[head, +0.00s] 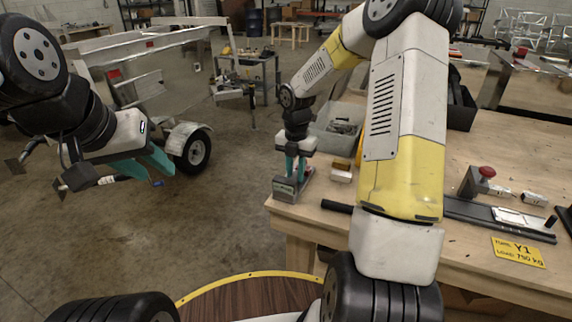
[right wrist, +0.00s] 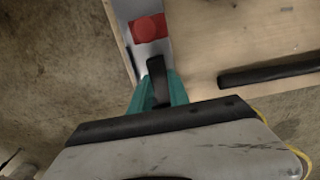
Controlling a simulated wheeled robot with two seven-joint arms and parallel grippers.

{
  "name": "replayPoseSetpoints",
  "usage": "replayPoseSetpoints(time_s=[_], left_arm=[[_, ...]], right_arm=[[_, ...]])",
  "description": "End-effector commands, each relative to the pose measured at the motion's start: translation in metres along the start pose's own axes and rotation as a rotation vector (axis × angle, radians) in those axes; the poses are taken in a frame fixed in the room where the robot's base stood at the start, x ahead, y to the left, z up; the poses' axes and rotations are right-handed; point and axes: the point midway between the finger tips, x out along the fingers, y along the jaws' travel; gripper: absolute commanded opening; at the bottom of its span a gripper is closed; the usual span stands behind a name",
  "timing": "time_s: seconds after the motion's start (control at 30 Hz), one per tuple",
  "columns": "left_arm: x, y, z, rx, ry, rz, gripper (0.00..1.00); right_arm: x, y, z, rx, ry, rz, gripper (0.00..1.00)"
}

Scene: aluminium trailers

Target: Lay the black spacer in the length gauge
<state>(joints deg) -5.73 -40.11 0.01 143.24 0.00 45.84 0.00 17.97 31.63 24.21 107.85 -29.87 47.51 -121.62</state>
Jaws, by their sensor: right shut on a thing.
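My right gripper (right wrist: 159,88) is shut on a small black piece, the black spacer (right wrist: 157,78), which stands up between its teal fingers in the right wrist view. In the head view the right gripper (head: 296,170) is low over a grey metal channel (head: 286,193) at the table's near left corner, seemingly the length gauge. In the wrist view this channel (right wrist: 133,10) holds a red block (right wrist: 148,28) just beyond the spacer. Whether the spacer touches the channel cannot be told. My left gripper (head: 148,165) hangs over the floor at left, its teal fingers apart and empty.
A black bar (head: 337,206) lies at the table's front edge. Behind the gripper are a grey bin (head: 335,130) and small blocks (head: 341,176). A clamp with a red knob (head: 487,171), a long rail fixture (head: 470,211) and a yellow label (head: 518,252) lie at right.

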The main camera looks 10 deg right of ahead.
Motion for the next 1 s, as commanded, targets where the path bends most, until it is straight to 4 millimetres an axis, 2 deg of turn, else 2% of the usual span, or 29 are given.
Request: replayPoseSetpoints(time_s=[0.1, 0.43, 0.47, 0.53, 0.87, 1.0], left_arm=[[0.000, 0.000, 0.000, 0.000, 0.000, 0.000, 0.36], [0.000, 0.000, 0.000, 0.000, 0.000, 0.000, 0.36], [0.000, 0.000, 0.000, 0.000, 0.000, 0.000, 0.36], [0.000, 0.000, 0.000, 0.000, 0.000, 0.000, 0.36], [0.000, 0.000, 0.000, 0.000, 0.000, 0.000, 0.36], [0.000, 0.000, 0.000, 0.000, 0.000, 0.000, 0.36]], right_arm=[[0.010, 0.001, 0.000, -0.001, -0.002, 0.000, 0.00], [0.013, 0.000, 0.000, 0.000, -0.001, 0.000, 0.00], [0.013, 0.000, 0.000, 0.000, -0.002, 0.001, 0.28], [0.013, 0.000, 0.000, 0.000, -0.002, 0.001, 0.41], [0.012, 0.000, 0.000, 0.000, -0.002, 0.001, 0.44], [0.000, 0.000, 0.001, 0.002, -0.004, 0.002, 0.44]])
